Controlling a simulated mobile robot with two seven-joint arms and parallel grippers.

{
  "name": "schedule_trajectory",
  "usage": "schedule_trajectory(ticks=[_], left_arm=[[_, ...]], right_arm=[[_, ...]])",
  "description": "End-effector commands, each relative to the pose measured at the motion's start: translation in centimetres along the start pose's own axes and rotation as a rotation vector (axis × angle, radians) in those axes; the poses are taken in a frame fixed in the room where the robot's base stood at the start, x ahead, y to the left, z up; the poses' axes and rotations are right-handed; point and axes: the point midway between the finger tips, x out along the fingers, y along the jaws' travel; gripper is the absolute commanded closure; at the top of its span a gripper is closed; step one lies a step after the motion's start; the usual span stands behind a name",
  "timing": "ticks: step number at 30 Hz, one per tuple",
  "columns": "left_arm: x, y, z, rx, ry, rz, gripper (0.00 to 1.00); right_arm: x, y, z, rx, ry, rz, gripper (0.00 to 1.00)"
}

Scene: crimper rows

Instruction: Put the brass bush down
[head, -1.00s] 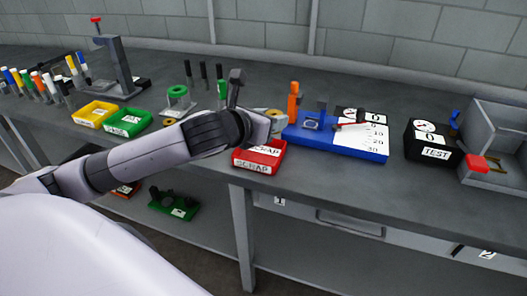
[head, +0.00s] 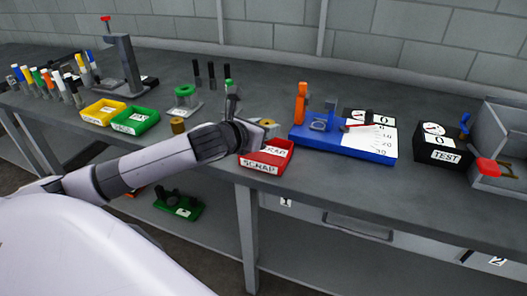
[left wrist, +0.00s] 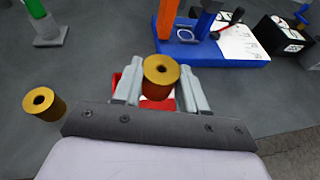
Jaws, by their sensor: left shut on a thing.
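My left gripper (head: 264,126) is shut on a brass bush (left wrist: 161,72), a short golden cylinder with a hole through it. The bush stands upright between the two grey fingers (left wrist: 160,88) in the left wrist view. In the head view the held bush (head: 268,122) is partly hidden by the gripper, at the back edge of the red SCRAP tray (head: 262,168). Red of the tray shows around it in the left wrist view; I cannot tell the height of the bush. A second brass bush (head: 178,125) stands on the bench to the left. My right gripper is not in view.
A blue gauge base (head: 345,147) with an orange post (head: 301,103) stands right of the tray. A black TEST box (head: 443,148) is farther right. Yellow (head: 103,112) and green (head: 134,121) trays sit at left. Bench around the second bush is clear.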

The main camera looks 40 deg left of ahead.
Motion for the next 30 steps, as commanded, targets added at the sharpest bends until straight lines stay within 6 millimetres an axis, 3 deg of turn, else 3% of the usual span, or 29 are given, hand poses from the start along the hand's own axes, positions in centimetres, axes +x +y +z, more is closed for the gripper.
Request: schedule_trajectory(ticks=[16,27,28,30], left_arm=[[2.1,0.0,-5.9,-0.002,-0.001,-0.001,0.99],[2.3,0.0,-6.2,0.003,-0.004,0.000,0.99],[2.3,0.0,-6.2,0.002,-0.002,0.000,0.49],[2.3,0.0,-6.2,0.002,-0.001,0.000,0.33]], right_arm=[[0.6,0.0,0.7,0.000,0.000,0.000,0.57],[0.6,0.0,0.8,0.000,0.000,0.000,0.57],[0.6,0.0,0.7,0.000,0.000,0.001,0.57],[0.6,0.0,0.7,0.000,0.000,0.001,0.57]])
